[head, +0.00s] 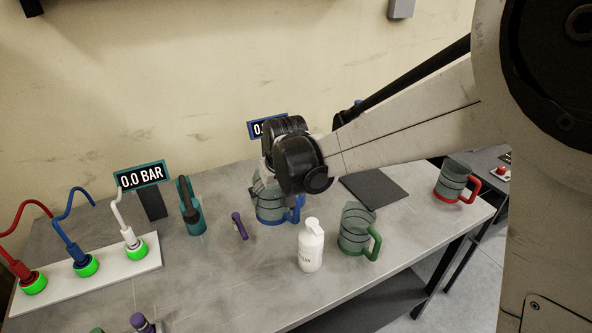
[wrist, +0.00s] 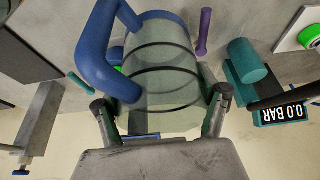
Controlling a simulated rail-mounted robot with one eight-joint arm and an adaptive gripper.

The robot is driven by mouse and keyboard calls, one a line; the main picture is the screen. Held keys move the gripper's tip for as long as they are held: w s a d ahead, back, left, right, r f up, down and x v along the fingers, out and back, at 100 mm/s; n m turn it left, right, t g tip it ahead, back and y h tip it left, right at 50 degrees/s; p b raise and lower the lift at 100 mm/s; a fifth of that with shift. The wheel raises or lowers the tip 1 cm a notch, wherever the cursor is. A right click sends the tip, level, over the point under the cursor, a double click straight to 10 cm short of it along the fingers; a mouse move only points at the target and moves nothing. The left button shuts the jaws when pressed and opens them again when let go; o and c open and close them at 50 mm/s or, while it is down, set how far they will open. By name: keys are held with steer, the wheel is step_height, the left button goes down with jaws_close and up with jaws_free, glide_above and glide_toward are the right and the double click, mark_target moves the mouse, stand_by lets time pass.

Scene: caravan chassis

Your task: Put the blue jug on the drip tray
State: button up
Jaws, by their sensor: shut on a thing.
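The blue jug (head: 271,207) is a clear ribbed jug with a blue base and blue handle. It is upright near the middle of the bench, partly hidden behind my gripper (head: 270,178). In the wrist view the jug (wrist: 165,62) fills the space between the two fingers of my gripper (wrist: 160,98), which is shut on its body. The blue handle sticks out to the left there. I cannot tell whether its base touches the bench. A dark flat rectangular plate, apparently the drip tray (head: 376,187), lies on the bench to the right of the jug, empty.
A green-handled jug (head: 356,228) and a white bottle (head: 311,246) stand in front of the tray and jug. A red-handled jug (head: 455,182) is at the right end. A purple item (head: 239,226), teal device (head: 191,207) and hose board (head: 148,250) are left.

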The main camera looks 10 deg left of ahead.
step_height(320, 180, down, 10)
steer(key=shift+f, duration=0.1)
stand_by(0.4)
steer(key=shift+f, duration=0.1)
steer(key=o, duration=1.3)
steer(key=shift+o, duration=0.2)
